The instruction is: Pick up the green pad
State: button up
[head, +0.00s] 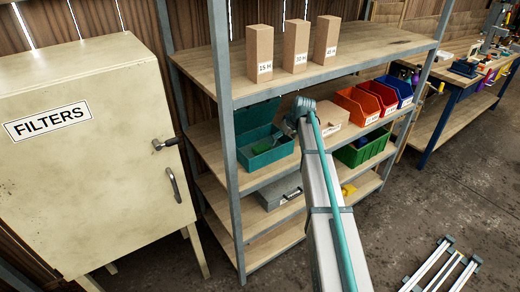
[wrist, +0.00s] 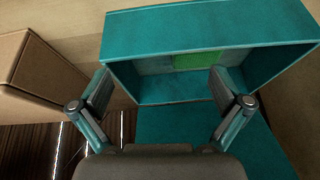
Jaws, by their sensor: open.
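The green pad (wrist: 198,61) lies inside an open teal box (wrist: 210,25), seen between and beyond my fingers in the wrist view; its extent is partly hidden. In the head view the teal box (head: 266,168) sits on the middle shelf with its lid raised at the back, and the green pad (head: 263,148) shows as a small dark green patch inside. My gripper (wrist: 160,88) is open, with its fingers spread wide and nothing between them. In the head view my gripper (head: 291,124) is at the box's right side, partly hidden by my own arm.
A tan carton (head: 333,115) stands right of the box, then orange, red and blue bins (head: 358,106). The shelf above (head: 230,75) holds three upright cartons. A steel post (head: 227,130) stands at the front left. A grey case (head: 280,191) is below.

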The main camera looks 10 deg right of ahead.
send_near(262, 148)
jog(key=shift+w+d+f+n+h, duration=0.15)
jog(key=shift+w+f, duration=0.15)
jog(key=shift+f, duration=0.2)
jog(key=shift+w+a+f+n+h, duration=0.15)
jog(key=shift+w+f, duration=0.1)
jog(key=shift+f, duration=0.25)
jog(key=shift+w+a+f+p, duration=0.1)
jog(key=shift+a+f+p, duration=0.1)
jog(key=shift+f+p, duration=0.1)
jog(key=shift+a+p+x, duration=0.1)
jog(key=shift+p+x, duration=0.65)
jog(key=shift+x, duration=0.8)
jog(key=shift+a+p+x, duration=0.15)
jog(key=shift+p+x, duration=0.6)
jog(key=shift+x, duration=0.8)
jog(key=shift+w+f, duration=0.15)
jog(key=shift+f, duration=0.15)
jog(key=shift+c, duration=0.3)
jog(key=c, duration=0.7)
